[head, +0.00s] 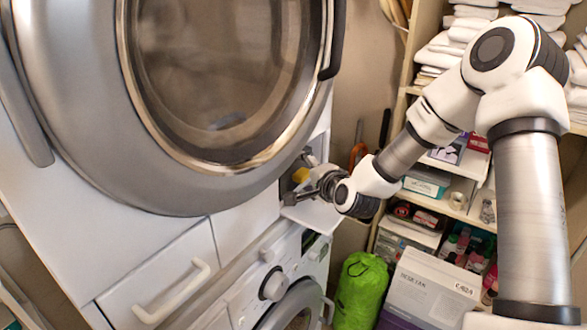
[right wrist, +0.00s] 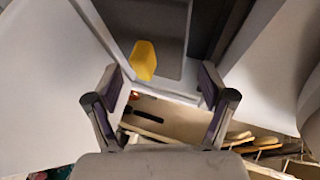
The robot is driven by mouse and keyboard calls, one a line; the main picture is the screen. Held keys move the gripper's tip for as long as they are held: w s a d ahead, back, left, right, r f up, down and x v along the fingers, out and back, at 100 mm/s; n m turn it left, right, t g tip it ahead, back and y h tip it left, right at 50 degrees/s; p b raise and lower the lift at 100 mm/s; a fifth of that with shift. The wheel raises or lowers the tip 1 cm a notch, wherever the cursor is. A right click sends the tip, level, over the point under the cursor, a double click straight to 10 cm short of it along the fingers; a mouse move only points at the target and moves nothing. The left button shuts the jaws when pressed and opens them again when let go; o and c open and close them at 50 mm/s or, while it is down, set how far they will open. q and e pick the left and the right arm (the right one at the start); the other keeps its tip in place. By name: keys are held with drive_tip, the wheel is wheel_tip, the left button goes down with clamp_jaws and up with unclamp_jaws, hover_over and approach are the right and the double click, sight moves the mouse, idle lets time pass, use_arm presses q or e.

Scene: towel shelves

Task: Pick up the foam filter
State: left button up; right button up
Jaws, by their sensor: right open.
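The foam filter, a small yellow block (right wrist: 143,60), sits in a grey recess (right wrist: 168,32) in the right wrist view, left of centre. In the head view the yellow block (head: 300,175) shows small at an open compartment low on the right side of the upper machine, partly hidden by the gripper. My right gripper (head: 307,185) is at the mouth of this compartment. In the right wrist view its two fingers (right wrist: 163,85) are spread apart with nothing between them, and the yellow block lies beyond the fingertips, nearer the left finger. My left gripper is not in view.
A white drawer with a handle (head: 172,293) and a lower washer with a knob (head: 274,285) are below. Shelves with towels (head: 452,45) and boxes stand at right; a green bag (head: 361,290) is below.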

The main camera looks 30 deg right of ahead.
sight(299, 169)
drive_tip(key=x, duration=0.3)
drive_tip(key=shift+d, duration=0.35)
drive_tip(key=shift+d+f, duration=0.1)
drive_tip(key=shift+f, duration=0.1)
drive_tip(key=shift+s+r, duration=0.1)
drive_tip(key=shift+r, duration=0.05)
drive_tip(key=c, duration=0.4)
drive_tip(key=shift+a, duration=0.25)
drive_tip(key=c, duration=0.6)
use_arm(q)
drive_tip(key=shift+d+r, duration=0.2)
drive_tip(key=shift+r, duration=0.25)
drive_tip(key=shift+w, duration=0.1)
use_arm(e)
drive_tip(key=shift+d, duration=0.1)
